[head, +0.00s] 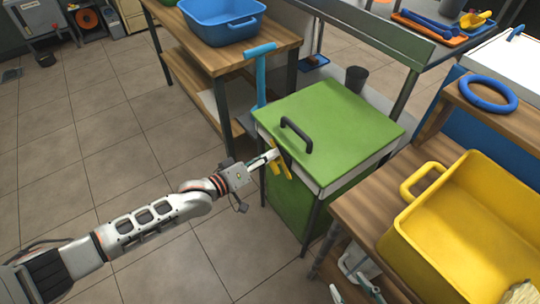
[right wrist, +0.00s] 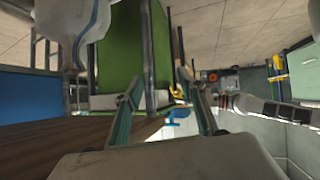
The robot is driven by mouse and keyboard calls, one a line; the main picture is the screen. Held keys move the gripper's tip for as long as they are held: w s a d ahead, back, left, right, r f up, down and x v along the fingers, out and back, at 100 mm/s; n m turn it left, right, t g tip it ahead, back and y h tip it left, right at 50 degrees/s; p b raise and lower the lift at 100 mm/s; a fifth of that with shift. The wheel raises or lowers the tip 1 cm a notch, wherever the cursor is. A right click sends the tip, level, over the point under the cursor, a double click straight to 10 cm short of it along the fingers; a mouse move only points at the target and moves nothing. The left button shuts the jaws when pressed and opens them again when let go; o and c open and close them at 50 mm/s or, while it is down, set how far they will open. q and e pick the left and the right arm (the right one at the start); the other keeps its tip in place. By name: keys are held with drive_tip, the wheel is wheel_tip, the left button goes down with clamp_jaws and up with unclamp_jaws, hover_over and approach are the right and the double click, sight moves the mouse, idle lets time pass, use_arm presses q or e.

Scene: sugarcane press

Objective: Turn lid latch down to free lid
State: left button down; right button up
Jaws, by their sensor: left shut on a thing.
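The green lid (head: 330,125) with a black handle (head: 296,134) lies flat on the green press box (head: 288,208). The yellow lid latch (head: 283,163) is at the front left edge of the lid, pointing down and tilted. My left gripper (head: 270,160) is shut on the latch, and its fingers partly hide it. My right gripper (head: 365,288) is low beside the wooden table, mostly hidden in the head view. In the right wrist view its two fingers (right wrist: 160,82) stand apart with nothing held between them.
A blue lever (head: 261,75) stands behind the lid. A wooden table (head: 360,207) with a yellow tub (head: 470,225) is close on the right. Another table (head: 205,55) at the back bears a blue basin (head: 222,22).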

use_arm(q)
drive_tip(key=n, duration=0.1)
drive_tip(key=f+n+b, duration=0.1)
drive_tip(key=shift+a+f+n+g, duration=0.15)
drive_tip(key=shift+f+n+g, duration=0.05)
drive_tip(key=shift+n+g, duration=0.1)
drive_tip(key=shift+w+f+n+g+h+b, duration=0.15)
drive_tip(key=shift+n+g+h+b, duration=0.15)
drive_tip(key=shift+n+b, duration=0.7)
drive_tip(key=shift+f+n+g+h+b, duration=0.2)
drive_tip(key=shift+n+g+b, duration=0.1)
drive_tip(key=shift+n+b, duration=0.7)
use_arm(e)
drive_tip(key=w+a+r+m+t+y, duration=0.1)
drive_tip(key=w+a+r, duration=0.1)
drive_tip(key=a+r, duration=0.2)
drive_tip(key=shift+w+a, duration=0.15)
drive_tip(key=shift+w, duration=0.2)
use_arm(q)
drive_tip(key=c, duration=2.3)
unclamp_jaws()
drive_tip(key=shift+r, duration=0.15)
drive_tip(key=v, duration=1.2)
use_arm(e)
drive_tip(key=shift+s+f, duration=0.2)
drive_tip(key=shift+f, duration=0.05)
